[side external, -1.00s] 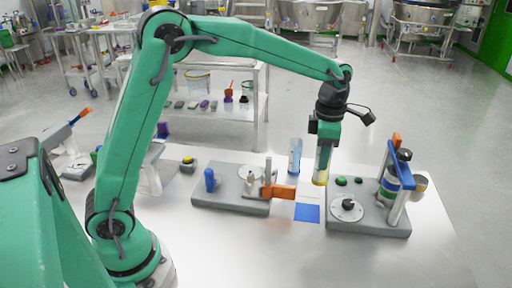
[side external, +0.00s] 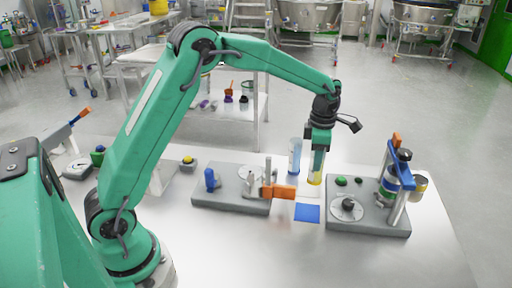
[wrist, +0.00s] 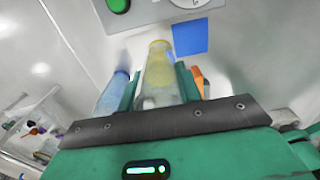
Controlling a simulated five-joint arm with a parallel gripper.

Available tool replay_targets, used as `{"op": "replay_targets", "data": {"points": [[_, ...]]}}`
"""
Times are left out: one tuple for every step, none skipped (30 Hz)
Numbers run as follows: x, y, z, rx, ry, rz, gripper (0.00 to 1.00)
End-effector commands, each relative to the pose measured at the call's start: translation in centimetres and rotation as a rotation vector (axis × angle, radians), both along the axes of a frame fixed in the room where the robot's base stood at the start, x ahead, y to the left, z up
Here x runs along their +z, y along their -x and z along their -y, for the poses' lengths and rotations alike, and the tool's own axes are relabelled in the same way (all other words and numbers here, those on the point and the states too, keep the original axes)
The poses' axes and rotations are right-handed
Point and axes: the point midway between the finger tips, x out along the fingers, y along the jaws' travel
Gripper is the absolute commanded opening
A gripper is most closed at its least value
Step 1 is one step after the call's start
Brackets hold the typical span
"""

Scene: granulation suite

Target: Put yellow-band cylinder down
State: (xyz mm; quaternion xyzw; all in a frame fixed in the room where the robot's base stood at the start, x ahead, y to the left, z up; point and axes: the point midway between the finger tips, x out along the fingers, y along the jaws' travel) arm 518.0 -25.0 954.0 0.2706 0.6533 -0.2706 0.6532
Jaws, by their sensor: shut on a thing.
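My gripper (side external: 318,152) is shut on the yellow-band cylinder (side external: 315,177), a clear tube with yellow at its lower end. The cylinder hangs nearly upright between the fingers; I cannot tell whether its base touches the table. In the wrist view the cylinder (wrist: 158,68) sits between the green fingers, yellow end away from the camera. A blue-tinted clear cylinder (side external: 295,155) stands close to its left, and also shows in the wrist view (wrist: 112,95). A blue square (side external: 307,213) lies flat on the table in front of the gripper.
A grey station (side external: 367,224) with a round dial and a blue-and-orange clamp stands to the right. Another grey base (side external: 231,203) with an orange block (side external: 278,191) is on the left. Only a narrow strip of table lies between them. The front of the table is clear.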

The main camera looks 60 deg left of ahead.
Motion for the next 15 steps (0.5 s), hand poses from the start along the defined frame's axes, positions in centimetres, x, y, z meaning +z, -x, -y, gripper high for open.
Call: {"op": "replay_targets", "data": {"points": [[-0.6, -0.4, -0.8, 0.004, 0.0, -0.001, 0.0], [-0.8, -0.7, -1.2, 0.003, 0.0, 0.0, 0.0], [-1.2, -0.9, -1.7, 0.003, 0.0, 0.0, 0.0], [-1.4, -1.1, -2.0, 0.003, 0.0, 0.0, 0.0], [-1.6, -1.3, -2.2, 0.003, 0.0, 0.0, 0.0], [-1.8, -1.5, -2.6, 0.002, 0.0, 0.0, 0.0], [-1.9, -1.6, -2.8, 0.001, 0.0, 0.0, 0.0], [-2.0, -1.7, -2.9, 0.001, 0.0, 0.001, 0.0], [-2.1, -1.8, -3.1, 0.001, 0.0, 0.001, 0.0], [-2.2, -1.9, -3.2, 0.001, 0.0, 0.001, 0.0], [-2.2, -1.9, -3.2, 0.001, 0.0, 0.001, 0.0], [-2.2, -1.9, -3.3, 0.0, 0.0, 0.001, 0.0], [-2.2, -1.9, -3.3, 0.0, 0.0, 0.001, 0.0], [-2.2, -1.9, -3.3, 0.0, 0.0, 0.001, 0.0], [-2.2, -1.9, -3.3, 0.0, 0.0, 0.001, 0.0]]}}
